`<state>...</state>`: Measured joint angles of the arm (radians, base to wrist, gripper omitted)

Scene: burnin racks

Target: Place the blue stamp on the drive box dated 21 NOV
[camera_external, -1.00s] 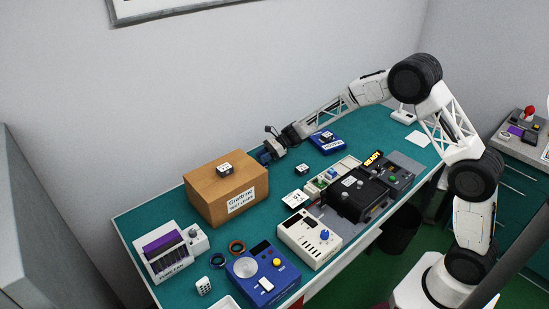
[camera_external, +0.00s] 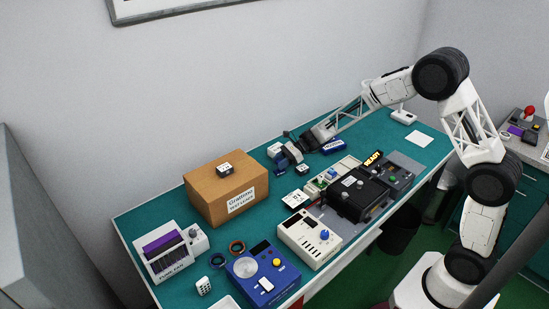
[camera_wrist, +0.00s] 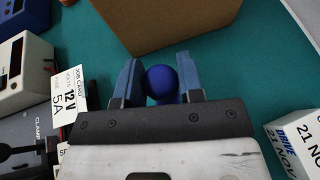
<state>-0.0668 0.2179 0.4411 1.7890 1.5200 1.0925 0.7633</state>
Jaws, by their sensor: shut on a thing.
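My gripper (camera_wrist: 160,88) is shut on the round blue handle of the blue stamp (camera_wrist: 161,80). The stamp's lower end is hidden from the wrist camera. In the external view my gripper (camera_external: 284,160) is over the back half of the bench, right of the cardboard box. The white drive box (camera_wrist: 298,142) labelled DRIVE and 21 NOV is at the right edge of the wrist view, apart from the fingers and partly cut off. A white box that seems to be the same one (camera_external: 275,149) shows behind my gripper in the external view.
A cardboard box (camera_external: 226,196) stands close by, with a small box (camera_external: 225,169) on top. A blue labelled box (camera_external: 334,146) and a small dark box (camera_external: 302,169) are near the gripper. A job card (camera_wrist: 70,99) and instruments line the front. Green bench surface lies between.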

